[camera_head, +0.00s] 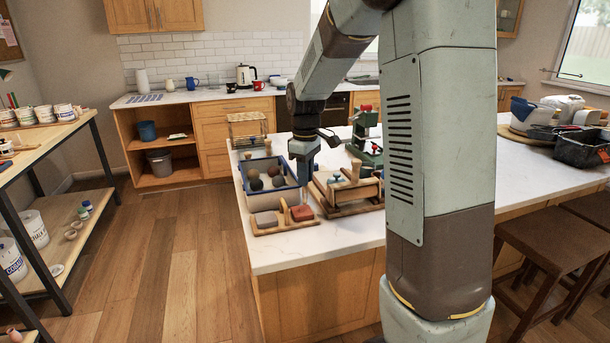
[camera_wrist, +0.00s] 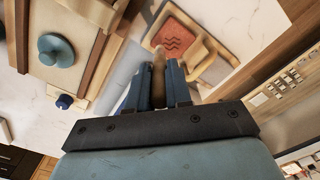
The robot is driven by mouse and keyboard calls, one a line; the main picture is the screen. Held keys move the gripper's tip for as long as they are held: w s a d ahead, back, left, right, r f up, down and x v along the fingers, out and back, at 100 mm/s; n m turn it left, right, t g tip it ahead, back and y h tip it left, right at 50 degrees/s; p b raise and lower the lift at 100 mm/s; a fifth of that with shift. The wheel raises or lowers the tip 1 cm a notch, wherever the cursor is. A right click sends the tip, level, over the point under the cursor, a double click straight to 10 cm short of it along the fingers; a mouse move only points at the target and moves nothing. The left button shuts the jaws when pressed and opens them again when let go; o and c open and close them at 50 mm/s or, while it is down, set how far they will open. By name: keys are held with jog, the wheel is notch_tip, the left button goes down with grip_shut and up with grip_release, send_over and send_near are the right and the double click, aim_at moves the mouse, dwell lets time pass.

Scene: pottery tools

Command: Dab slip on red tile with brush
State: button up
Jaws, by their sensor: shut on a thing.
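The red tile (camera_head: 302,212) lies in the right part of a small wooden tray (camera_head: 270,229) at the near left of the white counter. In the wrist view the red tile (camera_wrist: 181,38) shows dark wavy marks on its top. My gripper (camera_head: 303,178) points down above the counter, behind the tray in the head view. In the wrist view my gripper (camera_wrist: 159,85) is shut on a tan wooden piece, which looks like the brush (camera_wrist: 158,62). The brush's tip is hidden, so I cannot tell whether it touches the tile. I cannot make out any slip.
A wooden device (camera_head: 350,209) with blue knobs stands close on the right. The counter's front edge is near the tray.

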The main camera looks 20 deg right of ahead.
jog(key=shift+f, duration=0.45)
dwell(0.8)
jog(key=shift+s+d+f, duration=0.1)
jog(key=shift+d+f, duration=0.05)
jog(key=shift+d, duration=0.1)
dwell(1.2)
jog(key=shift+r, duration=3.6)
jog(key=shift+a, duration=0.1)
